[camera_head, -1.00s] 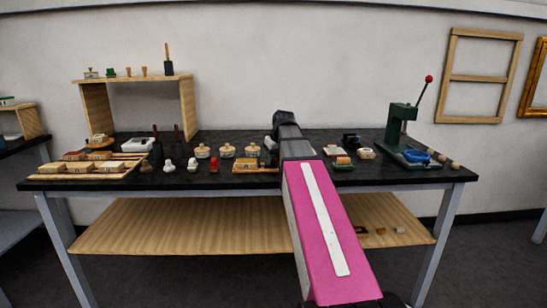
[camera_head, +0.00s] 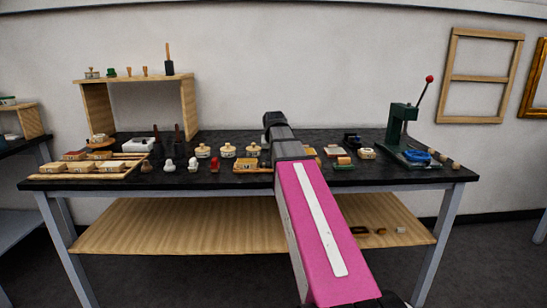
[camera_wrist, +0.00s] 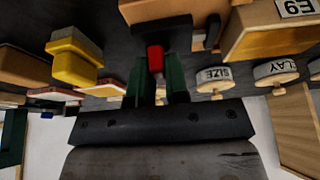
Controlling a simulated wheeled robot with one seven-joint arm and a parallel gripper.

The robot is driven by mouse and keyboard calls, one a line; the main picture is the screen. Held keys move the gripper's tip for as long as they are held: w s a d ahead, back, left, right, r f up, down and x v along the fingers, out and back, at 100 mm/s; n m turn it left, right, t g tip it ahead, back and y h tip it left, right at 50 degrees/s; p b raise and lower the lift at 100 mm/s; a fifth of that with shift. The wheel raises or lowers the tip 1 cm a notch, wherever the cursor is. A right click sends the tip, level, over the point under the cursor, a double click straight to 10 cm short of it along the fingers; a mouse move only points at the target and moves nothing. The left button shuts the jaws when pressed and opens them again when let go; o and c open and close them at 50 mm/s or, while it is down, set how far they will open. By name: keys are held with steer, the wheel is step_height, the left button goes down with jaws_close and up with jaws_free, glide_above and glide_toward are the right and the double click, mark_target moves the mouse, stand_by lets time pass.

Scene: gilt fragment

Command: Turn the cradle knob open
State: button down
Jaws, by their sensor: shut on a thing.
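The red knob (camera_wrist: 155,58) shows in the wrist view, in front of a black bar. This bar (camera_wrist: 160,33) and a wooden piece above it in the picture look like part of the cradle. My gripper (camera_wrist: 157,72) has its two dark green fingers on either side of the knob and is shut on it. The knob's turn angle is hard to tell. In the head view my pink arm reaches over the bench and hides the gripper and the knob.
In the wrist view, a yellow block (camera_wrist: 75,62) is at left, and a wooden box (camera_wrist: 270,32) and labelled jars (camera_wrist: 213,78) are at right. In the head view, the black bench (camera_head: 110,183) is crowded; a green press (camera_head: 398,125) stands at right.

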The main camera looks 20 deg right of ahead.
stand_by(0.3)
steer(key=c, duration=1.1)
jaws_free()
steer(key=v, duration=1)
steer(key=shift+s+r, duration=0.2)
steer(key=shift+r, duration=0.15)
steer(key=shift+s, duration=0.1)
